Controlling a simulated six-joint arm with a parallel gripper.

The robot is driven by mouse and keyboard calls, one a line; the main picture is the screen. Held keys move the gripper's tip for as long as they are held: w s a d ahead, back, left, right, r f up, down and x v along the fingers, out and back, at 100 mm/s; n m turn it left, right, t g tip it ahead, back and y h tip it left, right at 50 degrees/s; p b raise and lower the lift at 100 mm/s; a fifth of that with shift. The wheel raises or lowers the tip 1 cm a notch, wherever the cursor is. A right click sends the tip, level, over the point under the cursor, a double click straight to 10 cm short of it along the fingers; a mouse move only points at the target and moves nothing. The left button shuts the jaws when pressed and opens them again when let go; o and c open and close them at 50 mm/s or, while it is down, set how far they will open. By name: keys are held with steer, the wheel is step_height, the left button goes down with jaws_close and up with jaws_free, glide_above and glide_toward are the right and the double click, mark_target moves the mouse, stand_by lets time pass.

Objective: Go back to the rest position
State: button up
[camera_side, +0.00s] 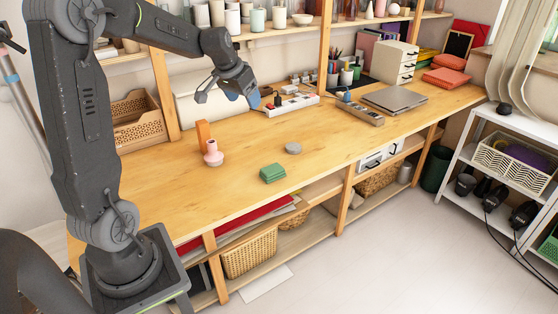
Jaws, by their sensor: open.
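My gripper (229,97) is raised above the back of the wooden table (180,193). Its fingers are apart and nothing shows between them. Below it on the tabletop are a pink vase-like piece (213,155), an upright orange-brown block (203,135), a green block (272,173) and a grey round piece (293,148). The gripper is well clear of all of them. The pink piece stands close in front of the orange-brown block; whether they touch I cannot tell.
Shelves with cups (257,19) run above. A wooden crate (138,119) stands at the back left. The front middle of the table is mostly bare.

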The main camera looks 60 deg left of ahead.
steer(key=s+d+r+m, duration=0.1)
steer(key=s+d, duration=0.8)
steer(key=d, duration=0.4)
steer(key=s+d+r+m+t+h, duration=0.1)
steer(key=s+d+m, duration=0.1)
steer(key=s+d, duration=0.7)
steer(key=d, duration=0.4)
steer(key=shift+s+m, duration=0.3)
steer(key=shift+d, duration=0.1)
